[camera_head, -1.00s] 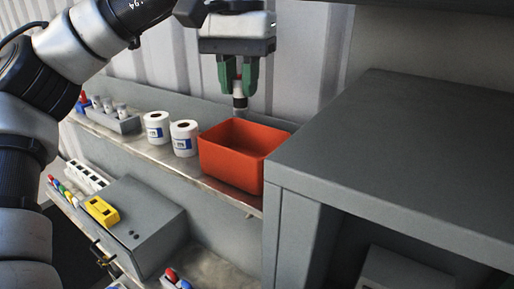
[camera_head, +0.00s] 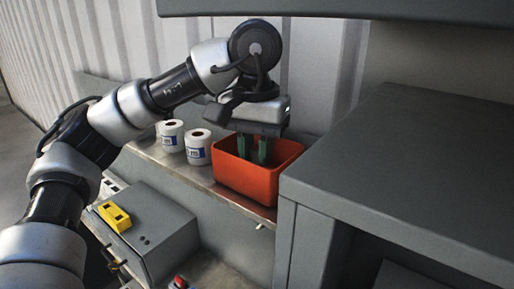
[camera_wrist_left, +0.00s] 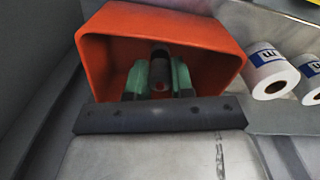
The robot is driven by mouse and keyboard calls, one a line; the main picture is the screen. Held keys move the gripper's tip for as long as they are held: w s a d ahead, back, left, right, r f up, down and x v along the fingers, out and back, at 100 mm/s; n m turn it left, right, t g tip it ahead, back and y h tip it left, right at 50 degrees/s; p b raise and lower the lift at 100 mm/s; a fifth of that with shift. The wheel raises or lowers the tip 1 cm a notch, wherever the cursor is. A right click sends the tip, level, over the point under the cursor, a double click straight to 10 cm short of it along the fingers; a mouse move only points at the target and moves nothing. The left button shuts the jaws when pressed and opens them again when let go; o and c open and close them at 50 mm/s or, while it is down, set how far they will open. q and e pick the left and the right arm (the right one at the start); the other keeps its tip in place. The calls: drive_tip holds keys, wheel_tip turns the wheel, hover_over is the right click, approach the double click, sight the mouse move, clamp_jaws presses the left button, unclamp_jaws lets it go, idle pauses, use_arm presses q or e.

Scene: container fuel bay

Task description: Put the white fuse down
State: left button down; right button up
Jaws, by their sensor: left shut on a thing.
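My left gripper (camera_head: 254,150) reaches down into an orange-red bin (camera_head: 243,182) on the narrow ledge. Its green fingers are below the bin's rim. In the left wrist view the gripper (camera_wrist_left: 160,78) is shut on the fuse (camera_wrist_left: 160,66), which shows as a short cylinder with a dark end between the fingers. The bin (camera_wrist_left: 108,45) surrounds it in that view. In the head view the fuse is hidden by the fingers and the bin wall. I cannot tell whether it touches the bin's floor. My right gripper is not in view.
Two white rolls with blue labels (camera_head: 197,147) stand left of the bin on the metal ledge. A large grey cabinet (camera_head: 400,160) is close on the right. A grey box (camera_head: 150,232) with a yellow device (camera_head: 115,217) sits lower left. The ridged wall is behind.

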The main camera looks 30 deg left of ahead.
use_arm(q)
drive_tip(key=shift+f, duration=0.25)
drive_tip(key=c, duration=1)
unclamp_jaws()
drive_tip(key=shift+r, duration=0.1)
drive_tip(key=shift+w+r, duration=0.15)
drive_tip(key=shift+r, duration=0.5)
wheel_tip(320, 180, up, 11)
drive_tip(key=shift+d+f, duration=0.1)
